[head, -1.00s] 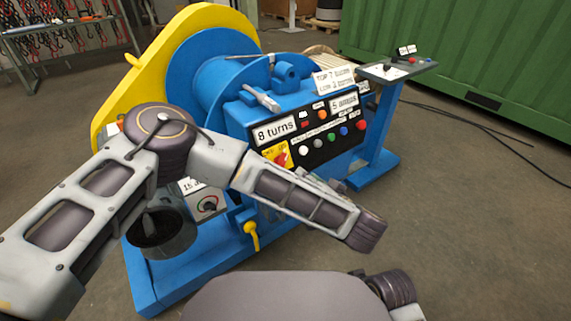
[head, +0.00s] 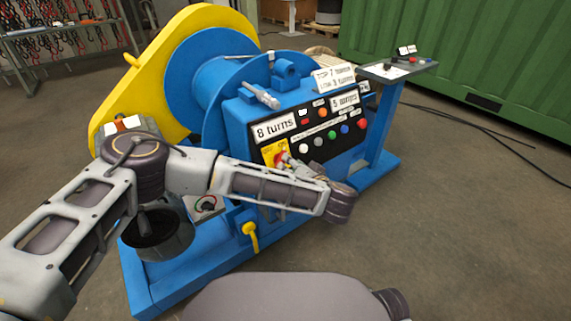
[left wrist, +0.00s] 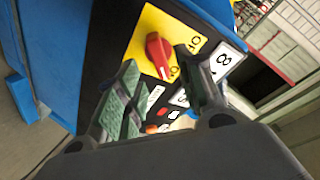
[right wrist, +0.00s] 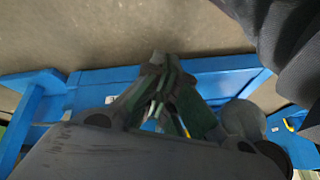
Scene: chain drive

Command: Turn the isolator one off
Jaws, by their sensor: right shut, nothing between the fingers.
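The isolator is a red rotary handle on a yellow plate (head: 270,149) at the left end of the black control panel on the blue winch. The left wrist view shows the red handle (left wrist: 158,55) and the yellow plate (left wrist: 138,38) close up. My left gripper (left wrist: 157,60) is open, with its fingertips on either side of the handle. I cannot tell whether they touch it. In the head view my left gripper (head: 287,163) is partly hidden at the panel. My right gripper (right wrist: 165,65) is shut and empty, away from the panel.
Round push buttons and a red button (head: 361,124) sit to the right on the panel. A white "8 turns" label (head: 275,128) is just above the isolator. A yellow lever (head: 250,236) stands below. A green container (head: 480,60) is behind; the floor at right is clear apart from cables.

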